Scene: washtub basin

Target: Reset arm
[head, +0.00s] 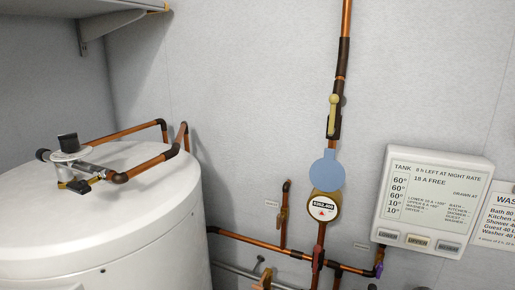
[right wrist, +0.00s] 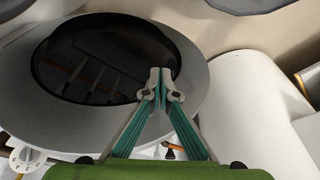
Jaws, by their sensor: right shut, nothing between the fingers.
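My right gripper (right wrist: 160,80) shows in the right wrist view, its teal-sided fingers closed together at the tips with nothing between them. It shows in front of a round, dark glass opening with a wide grey ring (right wrist: 190,100). I cannot tell whether the fingertips touch it. Neither gripper shows in the head view.
In the head view, a white tank (head: 110,225) stands at the left with copper pipes (head: 145,165) on top. A control panel (head: 435,200) and a vertical copper pipe with a round gauge (head: 325,206) are on the wall. A shelf (head: 65,18) is at upper left.

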